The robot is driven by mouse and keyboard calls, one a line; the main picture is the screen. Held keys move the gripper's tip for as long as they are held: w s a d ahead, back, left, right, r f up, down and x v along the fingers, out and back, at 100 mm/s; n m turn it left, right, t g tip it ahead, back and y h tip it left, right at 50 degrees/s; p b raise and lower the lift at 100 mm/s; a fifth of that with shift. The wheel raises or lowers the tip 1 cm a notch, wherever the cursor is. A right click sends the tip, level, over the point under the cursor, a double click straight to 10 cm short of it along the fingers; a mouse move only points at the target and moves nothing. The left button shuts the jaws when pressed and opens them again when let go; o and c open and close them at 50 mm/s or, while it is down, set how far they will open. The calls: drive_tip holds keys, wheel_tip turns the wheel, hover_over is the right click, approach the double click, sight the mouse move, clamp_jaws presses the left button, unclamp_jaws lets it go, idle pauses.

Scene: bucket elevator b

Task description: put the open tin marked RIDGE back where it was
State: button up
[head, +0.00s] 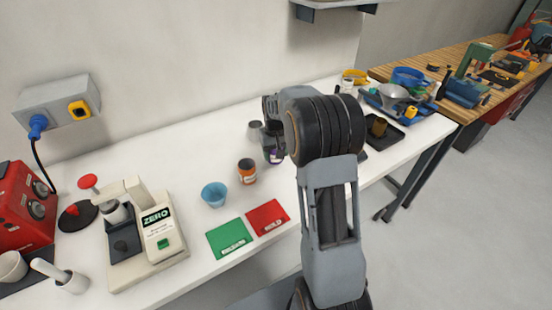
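No marking RIDGE is readable on any tin from here. An open tin with an orange-brown label (247,172) stands upright on the white bench. A plain grey tin or cup (254,132) stands farther back. My gripper (268,132) is over the bench near the purple-labelled tin, mostly hidden behind my wrist. I cannot tell whether its fingers are open or whether they touch a tin.
A blue cup (214,195), a green card (229,238) and a red card (267,217) lie in front. A scale marked ZERO (158,237) stands left. A dark tray (381,132) and blue tray (428,107) are right. A shelf (335,11) overhangs the back.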

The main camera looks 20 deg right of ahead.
drive_tip(key=shift+w+d+f, duration=0.1)
drive_tip(key=shift+d+f, duration=0.05)
drive_tip(key=shift+f, duration=1.6)
drive_tip(key=shift+f, duration=0.2)
drive_tip(key=o, duration=1.3)
